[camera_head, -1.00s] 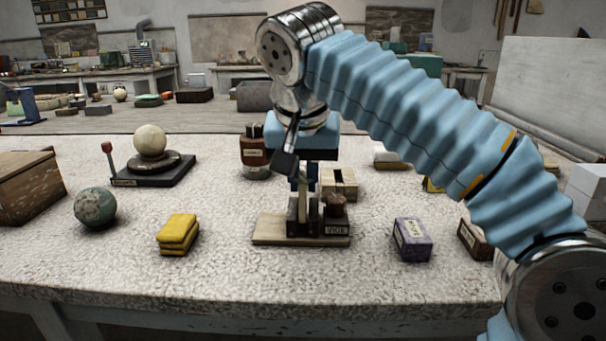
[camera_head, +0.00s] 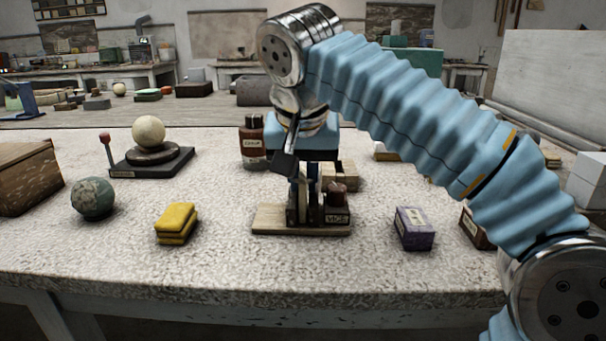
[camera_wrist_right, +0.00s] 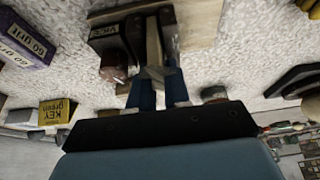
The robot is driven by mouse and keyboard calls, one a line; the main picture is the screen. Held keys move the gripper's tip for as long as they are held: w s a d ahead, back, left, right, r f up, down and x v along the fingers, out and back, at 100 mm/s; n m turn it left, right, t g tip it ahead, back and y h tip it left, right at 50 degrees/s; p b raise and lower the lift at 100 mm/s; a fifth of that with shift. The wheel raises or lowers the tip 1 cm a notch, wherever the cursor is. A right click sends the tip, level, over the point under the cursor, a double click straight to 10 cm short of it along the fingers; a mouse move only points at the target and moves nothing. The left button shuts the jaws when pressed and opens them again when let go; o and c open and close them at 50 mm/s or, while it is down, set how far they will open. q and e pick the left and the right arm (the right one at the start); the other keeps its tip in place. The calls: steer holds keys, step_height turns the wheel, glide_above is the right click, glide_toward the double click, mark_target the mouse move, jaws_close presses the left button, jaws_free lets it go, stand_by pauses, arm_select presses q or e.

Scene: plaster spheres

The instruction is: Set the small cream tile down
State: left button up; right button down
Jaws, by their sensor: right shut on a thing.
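In the right wrist view the gripper (camera_wrist_right: 158,90) is shut on a small cream tile (camera_wrist_right: 153,48). The tile stands on edge between the fingers and reaches down beside the dark vice body (camera_wrist_right: 105,32). In the head view the gripper and vice mostly hide the tile. I cannot tell whether it touches the vice or board. My left gripper is not in view.
A slotted pale block (camera_head: 347,176) and a brown bottle (camera_head: 253,142) stand behind the vice. Yellow blocks (camera_head: 177,223) and a green sphere (camera_head: 93,198) are left, a purple box (camera_head: 414,228) right. The front tabletop is clear.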

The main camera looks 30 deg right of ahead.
steer(key=shift+f, duration=0.15)
steer(key=c, duration=1)
jaws_free()
steer(key=shift+r+p, duration=2.05)
steer(key=shift+p, duration=0.15)
steer(key=shift+f, duration=0.1)
